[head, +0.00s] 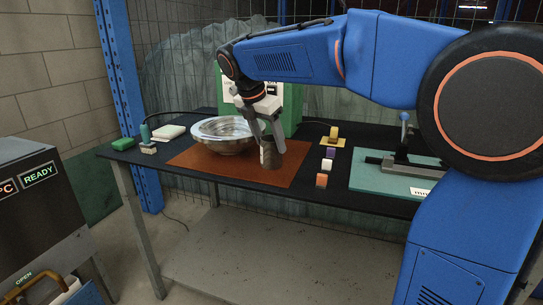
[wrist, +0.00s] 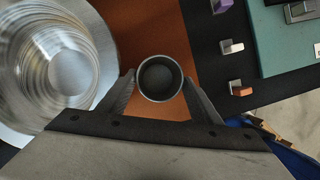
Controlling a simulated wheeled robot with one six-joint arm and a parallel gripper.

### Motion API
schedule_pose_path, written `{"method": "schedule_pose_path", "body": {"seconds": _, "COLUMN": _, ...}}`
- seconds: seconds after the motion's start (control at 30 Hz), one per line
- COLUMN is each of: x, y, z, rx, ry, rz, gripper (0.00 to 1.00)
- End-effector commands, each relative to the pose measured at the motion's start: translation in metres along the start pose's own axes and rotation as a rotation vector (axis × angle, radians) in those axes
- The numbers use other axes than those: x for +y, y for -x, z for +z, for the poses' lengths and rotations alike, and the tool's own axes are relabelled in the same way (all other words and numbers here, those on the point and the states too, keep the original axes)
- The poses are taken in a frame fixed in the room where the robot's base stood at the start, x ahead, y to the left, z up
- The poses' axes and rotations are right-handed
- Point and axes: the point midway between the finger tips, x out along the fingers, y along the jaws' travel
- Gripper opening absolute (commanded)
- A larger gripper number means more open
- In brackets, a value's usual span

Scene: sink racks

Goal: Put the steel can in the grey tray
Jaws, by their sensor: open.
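The steel can (head: 270,155) stands upright on the brown mat at the right of a round metal bowl. In the wrist view the can (wrist: 159,78) shows from above as an open ring with a dark inside. My gripper (head: 266,132) is over the can, pointing down. In the wrist view the fingers of my gripper (wrist: 159,90) are open, one on each side of the can, close to its wall. I cannot tell whether they touch it. I cannot make out a grey tray for certain in either view.
The metal bowl (head: 225,140) stands close left of the can, and it fills the left of the wrist view (wrist: 60,70). Several small blocks (head: 322,180) lie right of the brown mat (head: 205,160). A teal board (head: 375,178) with a clamp is further right. A green box (head: 290,110) stands behind.

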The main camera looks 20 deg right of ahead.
Motion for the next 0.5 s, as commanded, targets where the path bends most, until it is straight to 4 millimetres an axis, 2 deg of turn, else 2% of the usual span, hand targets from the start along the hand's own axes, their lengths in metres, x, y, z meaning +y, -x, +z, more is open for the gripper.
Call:
{"method": "schedule_pose_path", "body": {"seconds": 0.2, "x": 0.001, "y": -0.029, "z": -0.003, "rx": 0.001, "ry": 0.000, "rz": -0.002, "gripper": 0.58}}
{"method": "schedule_pose_path", "body": {"seconds": 0.5, "x": 0.001, "y": -0.037, "z": -0.003, "rx": 0.001, "ry": 0.001, "rz": 0.000, "gripper": 0.58}}
